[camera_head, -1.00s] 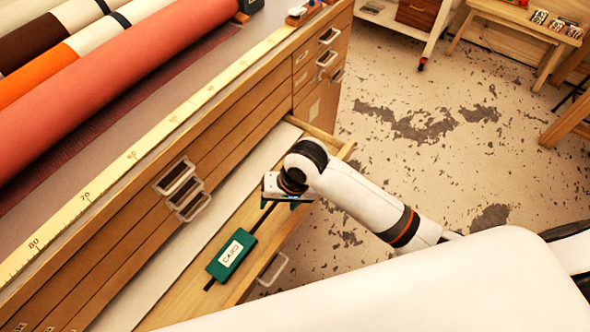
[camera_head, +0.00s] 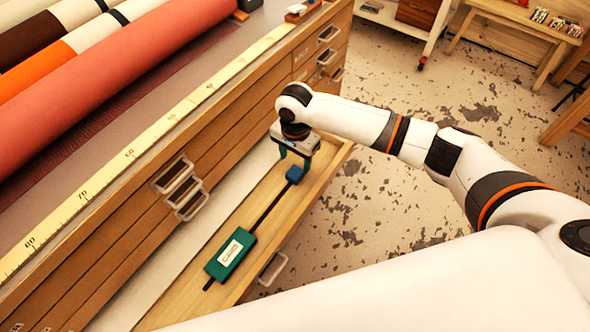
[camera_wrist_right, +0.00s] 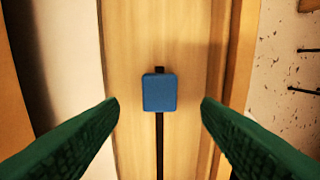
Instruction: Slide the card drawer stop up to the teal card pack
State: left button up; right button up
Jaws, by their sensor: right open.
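The teal card pack (camera_head: 231,254) with a white label lies in the open drawer (camera_head: 262,231), over a dark rail (camera_head: 268,207) that runs along the drawer floor. The blue drawer stop (camera_head: 295,174) sits on the same rail near its far end, well apart from the pack. In the right wrist view the stop (camera_wrist_right: 159,92) is a small blue block at the centre. My right gripper (camera_head: 295,160) is open above the stop. Its green fingers (camera_wrist_right: 160,112) stand on either side of the stop, with gaps to both. My left gripper is not in view.
The drawer wall (camera_head: 318,180) runs along the right side. The rail between stop and pack is clear. Large rolls (camera_head: 120,70) and a yellow ruler (camera_head: 110,170) lie on the cabinet top. Other drawer handles (camera_head: 180,187) stick out at the left.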

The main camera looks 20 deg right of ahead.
aim_at(295, 172)
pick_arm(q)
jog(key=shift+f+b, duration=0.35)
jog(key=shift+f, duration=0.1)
pick_arm(e)
notch_tip(295, 172, down, 6)
jog(key=shift+r, duration=0.1)
jog(key=shift+c, duration=0.6)
